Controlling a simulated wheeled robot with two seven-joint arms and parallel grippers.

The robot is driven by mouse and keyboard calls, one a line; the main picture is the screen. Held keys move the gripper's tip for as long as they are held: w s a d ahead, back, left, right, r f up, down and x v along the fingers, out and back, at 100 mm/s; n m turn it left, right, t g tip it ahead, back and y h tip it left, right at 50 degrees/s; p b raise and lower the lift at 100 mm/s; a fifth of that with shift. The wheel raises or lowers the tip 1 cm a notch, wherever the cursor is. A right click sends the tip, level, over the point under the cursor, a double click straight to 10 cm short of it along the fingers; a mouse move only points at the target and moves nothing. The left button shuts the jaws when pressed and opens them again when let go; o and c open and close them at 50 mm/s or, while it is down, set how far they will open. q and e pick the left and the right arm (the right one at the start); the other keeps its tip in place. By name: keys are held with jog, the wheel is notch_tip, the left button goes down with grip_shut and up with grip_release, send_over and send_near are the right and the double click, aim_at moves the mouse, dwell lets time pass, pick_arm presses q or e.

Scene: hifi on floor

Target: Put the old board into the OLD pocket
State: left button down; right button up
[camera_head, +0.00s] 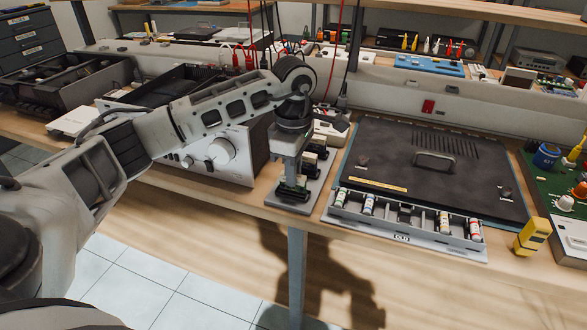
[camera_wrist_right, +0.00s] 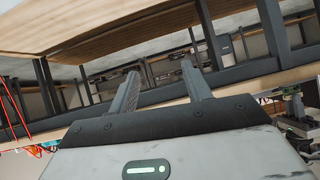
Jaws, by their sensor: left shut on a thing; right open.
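My left gripper (camera_head: 291,178) points down over a grey stand (camera_head: 312,188) with black slots, at the middle of the bench. It is shut on a small green board (camera_head: 293,191), mostly hidden by the fingers; I cannot tell whether the board still touches the stand. A grey tray (camera_head: 456,247) along the front of a dark panel carries the label OLD (camera_head: 402,238). Its middle pocket (camera_head: 405,214) lies by that label, between upright cylinders; its inside is hard to make out. My right gripper (camera_wrist_right: 160,88) is open and empty in the right wrist view, away from the bench objects.
The dark panel with a handle (camera_head: 435,160) lies right of the stand. A silver hifi unit (camera_head: 217,155) stands left of it, under my left arm. A yellow block (camera_head: 532,235) and a green circuit board (camera_head: 560,185) are at the right. Cables hang behind the gripper.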

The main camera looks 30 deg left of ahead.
pick_arm(q)
jog(key=c, duration=1.3)
grip_release()
notch_tip(320, 180, up, 16)
jog(key=p, duration=0.1)
jog(key=shift+f, duration=0.1)
